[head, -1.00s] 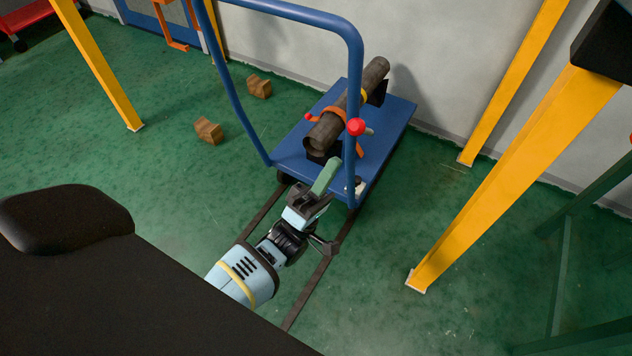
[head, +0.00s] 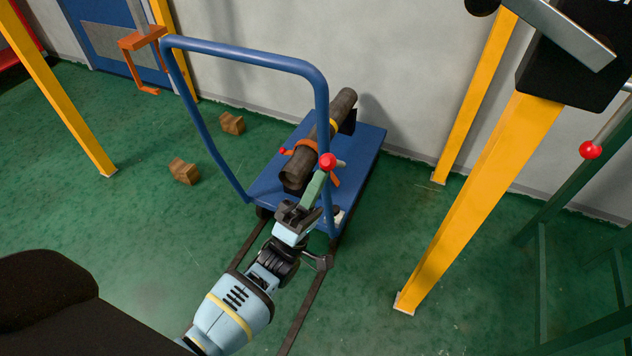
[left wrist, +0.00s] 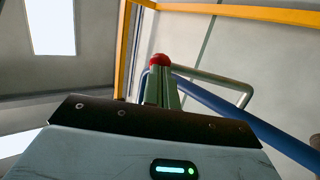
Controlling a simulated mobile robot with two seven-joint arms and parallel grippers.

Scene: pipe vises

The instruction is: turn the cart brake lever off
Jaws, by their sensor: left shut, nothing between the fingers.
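The blue cart (head: 362,178) stands on the green floor with its push handle toward me. A red ball knob (head: 327,161) with a short pale shaft appears beside the cart's right handle post, apparently the brake lever. My left gripper (head: 318,178) is shut and empty, its green fingers pointing up at the knob. In the left wrist view, the knob (left wrist: 160,59) shows just beyond the shut fingertips (left wrist: 161,75), which overlap its lower edge. I cannot tell whether they touch. My right gripper is not in view.
A dark pipe (head: 298,170) lies on the cart, held by an orange strap. Two wooden blocks (head: 232,123) lie on the floor left of the cart. Yellow posts (head: 470,200) stand at the right. Clear floor lies between cart and posts.

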